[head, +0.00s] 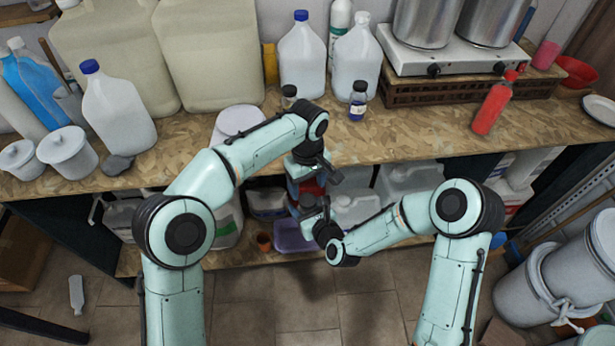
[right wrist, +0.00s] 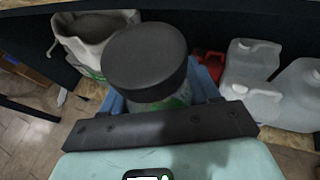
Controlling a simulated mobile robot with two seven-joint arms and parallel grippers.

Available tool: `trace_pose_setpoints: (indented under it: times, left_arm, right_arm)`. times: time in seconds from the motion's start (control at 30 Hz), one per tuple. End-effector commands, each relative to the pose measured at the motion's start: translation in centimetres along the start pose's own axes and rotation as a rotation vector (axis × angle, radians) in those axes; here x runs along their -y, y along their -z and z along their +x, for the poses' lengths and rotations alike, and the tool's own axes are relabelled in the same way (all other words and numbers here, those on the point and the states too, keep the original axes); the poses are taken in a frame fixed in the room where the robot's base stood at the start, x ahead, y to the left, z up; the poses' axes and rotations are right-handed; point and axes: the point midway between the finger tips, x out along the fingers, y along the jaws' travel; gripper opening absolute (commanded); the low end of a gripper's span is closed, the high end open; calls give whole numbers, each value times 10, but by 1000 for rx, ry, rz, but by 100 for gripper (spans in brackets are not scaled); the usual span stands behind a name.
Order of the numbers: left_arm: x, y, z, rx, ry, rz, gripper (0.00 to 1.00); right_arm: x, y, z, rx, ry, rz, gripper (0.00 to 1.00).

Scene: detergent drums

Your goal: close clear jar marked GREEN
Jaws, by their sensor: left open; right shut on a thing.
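In the right wrist view a clear jar (right wrist: 172,101) with green on its label stands between my right gripper's fingers. A round black lid (right wrist: 145,58) covers its top; I cannot tell whether it is fully seated. My right gripper (head: 312,206) is shut on the jar in front of the lower shelf in the head view, where the arms largely hide the jar. My left gripper (head: 320,172) is open, just above the right one, pointing down near the worktop's front edge. It does not show in the right wrist view.
The worktop (head: 400,140) holds several white jugs, a small dark-capped bottle (head: 358,101), a red bottle (head: 492,108) and a hot plate (head: 460,62) with pots. Below, the shelf holds white canisters (right wrist: 250,62) and a purple tub (head: 293,236).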

Motion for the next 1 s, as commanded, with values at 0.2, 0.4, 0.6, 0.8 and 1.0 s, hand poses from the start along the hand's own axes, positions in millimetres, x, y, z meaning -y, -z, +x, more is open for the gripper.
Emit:
trace_pose_setpoints:
  times: [0.2,0.4,0.6,0.8,1.0]
  left_arm:
    - [1,0,35,2,3,-1,69]
    - [0,0,52,0,0,0,69]
    - [0,0,56,0,-1,0,69]
    - [0,0,55,0,-1,0,50]
    - [0,0,55,0,-1,-1,11]
  right_arm:
    - [0,0,0,1,0,0,0]
    - [0,0,0,1,0,0,0]
    - [0,0,0,1,0,0,0]
    - [0,0,0,1,0,0,0]
    - [0,0,0,1,0,0,0]
